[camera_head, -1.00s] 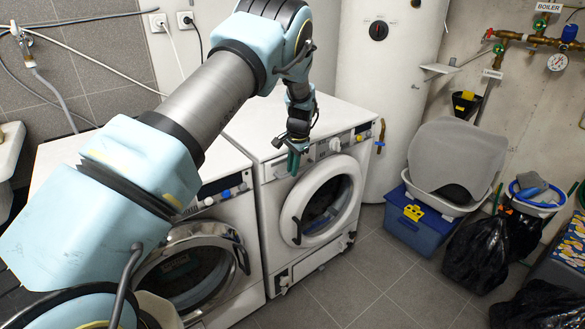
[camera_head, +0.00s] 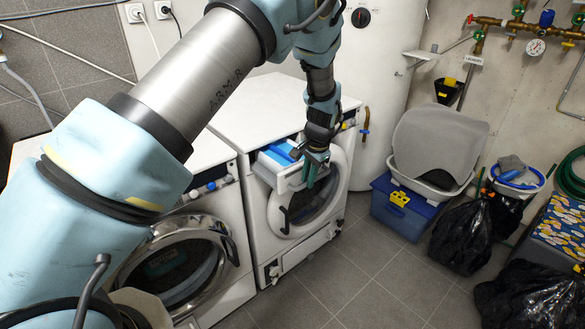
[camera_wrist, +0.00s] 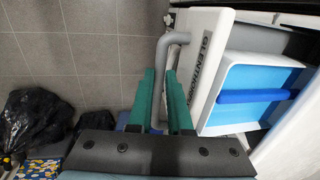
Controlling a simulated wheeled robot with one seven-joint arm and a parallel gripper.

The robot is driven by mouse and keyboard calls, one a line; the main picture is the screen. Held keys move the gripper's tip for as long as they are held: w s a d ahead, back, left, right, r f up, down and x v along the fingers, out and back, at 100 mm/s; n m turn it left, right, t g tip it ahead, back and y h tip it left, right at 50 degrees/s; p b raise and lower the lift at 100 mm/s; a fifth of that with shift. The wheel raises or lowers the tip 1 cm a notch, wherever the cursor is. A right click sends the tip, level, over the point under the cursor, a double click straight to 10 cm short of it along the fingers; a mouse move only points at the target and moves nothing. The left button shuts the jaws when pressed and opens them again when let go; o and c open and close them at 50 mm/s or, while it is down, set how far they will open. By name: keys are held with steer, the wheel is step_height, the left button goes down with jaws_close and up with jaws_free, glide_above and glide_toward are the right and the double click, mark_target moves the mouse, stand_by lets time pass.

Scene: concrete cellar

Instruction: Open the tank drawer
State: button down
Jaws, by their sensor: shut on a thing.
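The tank drawer (camera_head: 268,171) of the right-hand washing machine stands pulled out from the machine's upper front. Its blue inside shows from above. In the wrist view the drawer's white front (camera_wrist: 207,62) carries dark lettering, and a blue compartment (camera_wrist: 250,82) with a darker blue bar lies behind it. A grey bent handle (camera_wrist: 176,38) is fixed to that front. My gripper (camera_head: 318,160) is at the drawer front; in the wrist view its green fingers (camera_wrist: 165,88) are closed around the handle. The handle's lower part is partly hidden between the fingers.
The right washing machine's round door (camera_head: 330,190) is below the drawer. The left washer (camera_head: 180,255) stands beside it. A boiler (camera_head: 372,80) is behind. A blue box (camera_head: 398,212) and black bags (camera_head: 463,235) stand to the right. Grey floor (camera_head: 350,270) in front is clear.

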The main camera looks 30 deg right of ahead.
steer(key=s+d, duration=0.1)
steer(key=s, duration=0.8)
steer(key=shift+d, duration=0.4)
steer(key=shift+s, duration=0.1)
steer(key=c, duration=1.1)
jaws_free()
steer(key=r+b, duration=0.1)
steer(key=r, duration=0.2)
steer(key=s+r, duration=0.1)
steer(key=r, duration=0.3)
steer(key=s+r+b, duration=0.1)
steer(key=r, duration=0.2)
steer(key=shift+d+r+b, duration=0.2)
steer(key=shift+r+b, duration=0.1)
steer(key=shift+r, duration=0.05)
